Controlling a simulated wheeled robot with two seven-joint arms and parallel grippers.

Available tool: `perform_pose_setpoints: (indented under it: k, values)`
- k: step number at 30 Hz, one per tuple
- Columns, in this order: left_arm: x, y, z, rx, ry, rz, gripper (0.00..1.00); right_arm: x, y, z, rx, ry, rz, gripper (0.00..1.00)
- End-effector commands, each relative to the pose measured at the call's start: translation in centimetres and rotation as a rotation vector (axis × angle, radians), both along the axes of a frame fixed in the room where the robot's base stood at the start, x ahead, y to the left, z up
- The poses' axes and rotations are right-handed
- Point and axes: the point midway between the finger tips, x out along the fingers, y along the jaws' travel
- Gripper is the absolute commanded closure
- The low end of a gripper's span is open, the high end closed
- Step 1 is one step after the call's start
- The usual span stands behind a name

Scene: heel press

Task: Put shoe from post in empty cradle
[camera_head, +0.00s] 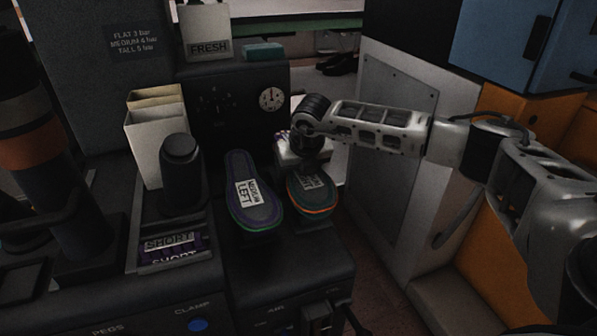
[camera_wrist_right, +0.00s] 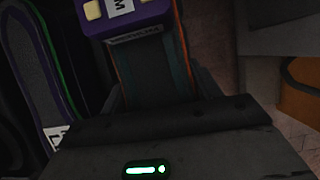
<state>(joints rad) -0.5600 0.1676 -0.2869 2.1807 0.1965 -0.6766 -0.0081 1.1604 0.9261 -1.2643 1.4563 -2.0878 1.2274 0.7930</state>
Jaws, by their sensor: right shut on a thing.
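A dark shoe sole with an orange rim (camera_head: 314,196) lies sole up, with a worn pale label, at the right of the black press. My right gripper (camera_head: 312,150) reaches down over its far part and is shut on it. In the right wrist view the shoe (camera_wrist_right: 160,75) runs between the fingers. A second shoe (camera_head: 262,211), with a purple and green rim and a label reading MEDIUM LEFT, lies to its left; it also shows in the wrist view (camera_wrist_right: 42,70). What supports either shoe is hidden. My left gripper is not in view.
A purple block (camera_wrist_right: 132,22) with a white label and yellow squares is close beyond the held shoe. A dark cylinder (camera_head: 181,165), pale bins (camera_head: 155,140) and a gauge (camera_head: 271,99) stand left and behind. A pale cabinet (camera_head: 390,150) stands to the right.

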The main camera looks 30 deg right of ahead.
Motion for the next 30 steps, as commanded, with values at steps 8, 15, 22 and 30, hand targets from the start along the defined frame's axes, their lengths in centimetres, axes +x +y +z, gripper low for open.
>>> perform_pose_setpoints:
  k: [8,15,22,30]
  values:
    - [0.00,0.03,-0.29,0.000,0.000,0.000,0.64,0.13,0.02,-0.20,0.001,-0.005,0.000,0.84]
    - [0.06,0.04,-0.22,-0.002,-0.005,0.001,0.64,0.06,0.02,-0.51,0.000,-0.002,0.000,0.21]
    - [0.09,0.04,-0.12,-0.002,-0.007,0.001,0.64,0.02,0.02,-0.57,0.000,-0.001,0.000,0.12]
    - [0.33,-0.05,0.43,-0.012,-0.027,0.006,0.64,-0.05,0.00,-0.70,-0.001,0.002,0.001,0.12]
